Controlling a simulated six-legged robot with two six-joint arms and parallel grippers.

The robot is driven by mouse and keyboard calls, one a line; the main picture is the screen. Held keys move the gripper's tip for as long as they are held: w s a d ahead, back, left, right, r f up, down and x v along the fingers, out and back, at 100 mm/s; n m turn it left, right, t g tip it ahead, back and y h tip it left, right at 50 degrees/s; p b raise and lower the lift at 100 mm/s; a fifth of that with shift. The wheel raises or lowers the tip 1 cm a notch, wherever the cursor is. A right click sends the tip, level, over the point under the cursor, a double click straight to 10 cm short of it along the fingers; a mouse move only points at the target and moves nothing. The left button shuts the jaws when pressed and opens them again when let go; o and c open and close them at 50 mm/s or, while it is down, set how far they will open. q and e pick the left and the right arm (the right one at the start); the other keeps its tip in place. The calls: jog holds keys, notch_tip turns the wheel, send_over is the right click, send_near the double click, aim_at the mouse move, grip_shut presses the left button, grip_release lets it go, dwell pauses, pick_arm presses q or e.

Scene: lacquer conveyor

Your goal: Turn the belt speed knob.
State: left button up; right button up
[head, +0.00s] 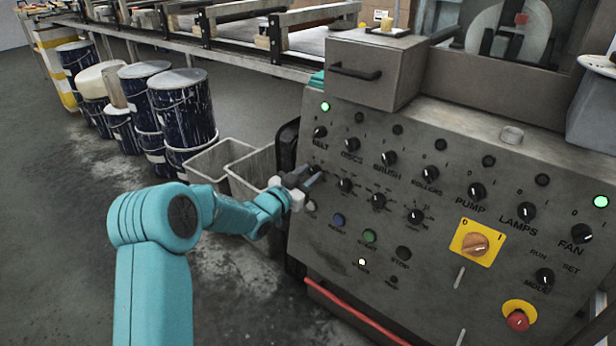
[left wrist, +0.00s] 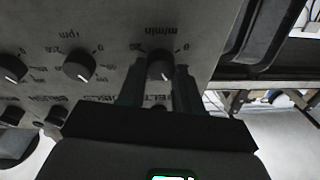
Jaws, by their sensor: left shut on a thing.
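The grey control panel (head: 440,190) faces me with rows of black knobs. The belt speed knob (left wrist: 160,63) is the black one with a white pointer line and an m/min scale, at the left end of its row. My left gripper (head: 313,177) is at the panel's left edge, below the BELT switch (head: 320,132). In the left wrist view its two fingers (left wrist: 160,77) stand on either side of the knob, shut on it. In the head view the fingers partly hide the knob. My right gripper is not in view.
Close to the right are further knobs, such as the one under DISCS (head: 346,185). Below are a blue button (head: 338,219) and a green button (head: 369,236). Grey bins (head: 215,160) and dark blue drums (head: 183,108) stand left of the panel.

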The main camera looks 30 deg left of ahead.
pick_arm(q)
jog(key=n+y, duration=0.1)
jog(key=n, duration=0.4)
jog(key=shift+n+b, duration=0.3)
jog(key=shift+b, duration=0.05)
jog(key=shift+d+n+g+y, duration=0.1)
jog(key=shift+n+g+y, duration=0.4)
jog(key=shift+n, duration=1.8)
jog(key=o, duration=1)
jog(key=shift+r, duration=0.1)
jog(key=s, duration=0.5)
jog(key=s+p, duration=0.1)
jog(key=s, duration=0.4)
jog(key=s+d+r+p, duration=0.1)
jog(key=s, duration=0.5)
jog(key=shift+s+d+r, duration=0.1)
